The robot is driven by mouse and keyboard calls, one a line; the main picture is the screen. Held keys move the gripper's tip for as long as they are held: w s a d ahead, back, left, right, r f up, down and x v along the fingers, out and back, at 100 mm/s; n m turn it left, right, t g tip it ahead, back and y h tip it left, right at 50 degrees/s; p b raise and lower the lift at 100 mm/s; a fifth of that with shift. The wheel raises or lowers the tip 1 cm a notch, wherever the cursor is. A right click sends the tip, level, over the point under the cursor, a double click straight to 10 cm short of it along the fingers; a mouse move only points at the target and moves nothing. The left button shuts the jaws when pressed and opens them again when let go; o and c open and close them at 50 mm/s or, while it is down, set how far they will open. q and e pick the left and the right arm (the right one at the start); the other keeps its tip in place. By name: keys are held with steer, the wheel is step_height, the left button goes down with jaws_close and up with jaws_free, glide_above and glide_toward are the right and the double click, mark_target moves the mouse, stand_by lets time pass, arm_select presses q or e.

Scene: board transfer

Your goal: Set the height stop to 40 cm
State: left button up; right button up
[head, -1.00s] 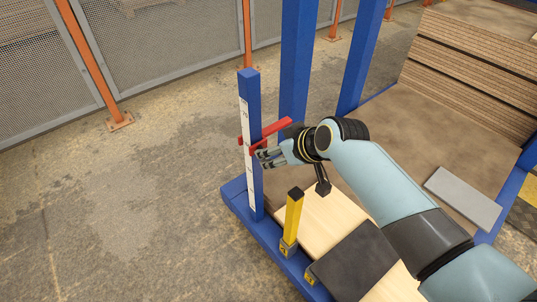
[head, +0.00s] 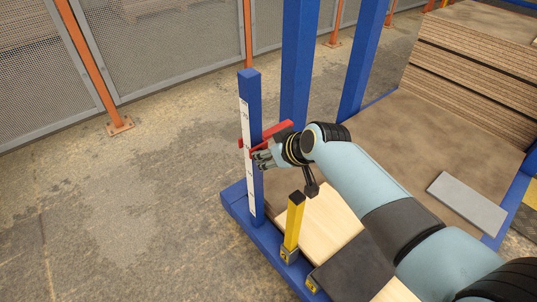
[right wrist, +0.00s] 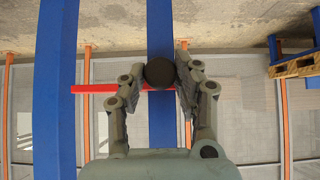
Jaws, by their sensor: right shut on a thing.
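The height stop is a red bar (head: 279,131) on a blue post (head: 251,85) with a white number scale (head: 250,180). It also shows as a red bar (right wrist: 95,88) crossing the blue post in the right wrist view. My right gripper (head: 260,157) is at the stop, on the scale side of the post. In the right wrist view its fingers (right wrist: 160,76) are on both sides of a round black knob (right wrist: 159,72), shut on it. The gripper partly hides the stop and scale in the head view, and the reading is too small to tell. My left gripper is not in view.
A yellow post (head: 294,222) with a dark top stands in front of the blue post. A dark pad (head: 355,268) lies on the light wood board (head: 335,222). A grey plate (head: 467,203) and stacked boards (head: 465,75) are at right. Open floor (head: 120,210) lies left.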

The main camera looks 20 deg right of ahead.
jaws_close()
steer(key=shift+f, duration=0.1)
step_height(320, 180, down, 8)
steer(key=b, duration=0.5)
steer(key=shift+f, duration=0.2)
steer(key=o, duration=1)
jaws_free()
